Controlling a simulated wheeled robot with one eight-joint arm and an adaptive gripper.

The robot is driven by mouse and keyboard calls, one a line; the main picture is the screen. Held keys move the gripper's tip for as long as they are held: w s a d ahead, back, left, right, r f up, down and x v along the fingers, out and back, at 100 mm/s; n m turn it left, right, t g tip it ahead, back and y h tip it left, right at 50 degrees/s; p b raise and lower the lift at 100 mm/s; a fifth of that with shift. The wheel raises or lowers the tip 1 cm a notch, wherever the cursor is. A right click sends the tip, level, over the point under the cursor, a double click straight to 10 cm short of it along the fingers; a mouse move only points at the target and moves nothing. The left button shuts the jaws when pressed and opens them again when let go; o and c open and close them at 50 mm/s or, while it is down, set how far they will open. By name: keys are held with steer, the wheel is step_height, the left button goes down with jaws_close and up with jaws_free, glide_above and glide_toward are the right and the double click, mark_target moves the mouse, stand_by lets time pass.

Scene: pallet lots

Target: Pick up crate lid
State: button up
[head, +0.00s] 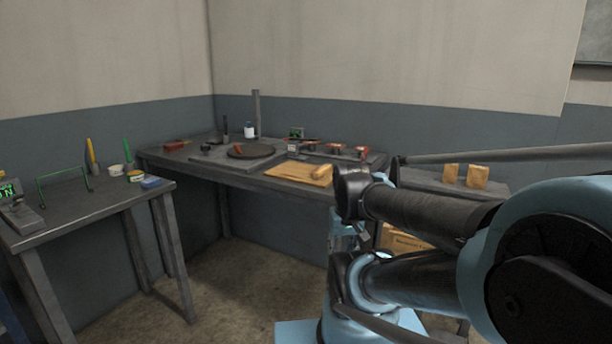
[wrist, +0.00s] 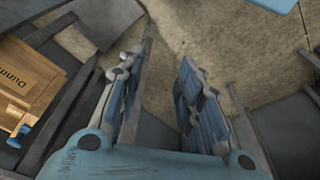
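My gripper (wrist: 164,62) is open and empty in the wrist view, its two fingers apart over bare floor. A wooden crate (wrist: 30,75) with dark lettering shows at the left of the wrist view, apart from the fingers. Part of a wooden crate (head: 402,239) also shows low behind my arm in the head view. I cannot tell whether its lid is a separate piece. A flat wooden board (head: 298,172) lies on the back workbench with a light brown piece at its right end. My arm hides much of the right side.
The back workbench (head: 228,176) holds a dark round plate (head: 250,151) and several small tools. A left table (head: 75,208) carries a green wire frame, tubs and a blue block. Two wooden blocks (head: 477,176) stand on a right-hand surface. Floor (head: 225,285) between the tables is clear.

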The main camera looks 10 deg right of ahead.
steer(key=shift+o, duration=1.2)
steer(key=shift+s+r, duration=0.25)
steer(key=shift+r, duration=0.05)
step_height(320, 180, up, 30)
steer(key=m+g, duration=0.2)
steer(key=m, duration=0.5)
glide_above(323, 168)
step_height(323, 168, down, 12)
steer(key=shift+w+a+r, duration=0.15)
steer(key=shift+r, duration=0.05)
steer(key=shift+s+f, duration=0.15)
steer(key=shift+f, duration=1.25)
steer(key=shift+s+f, duration=0.1)
steer(key=shift+f, duration=1.25)
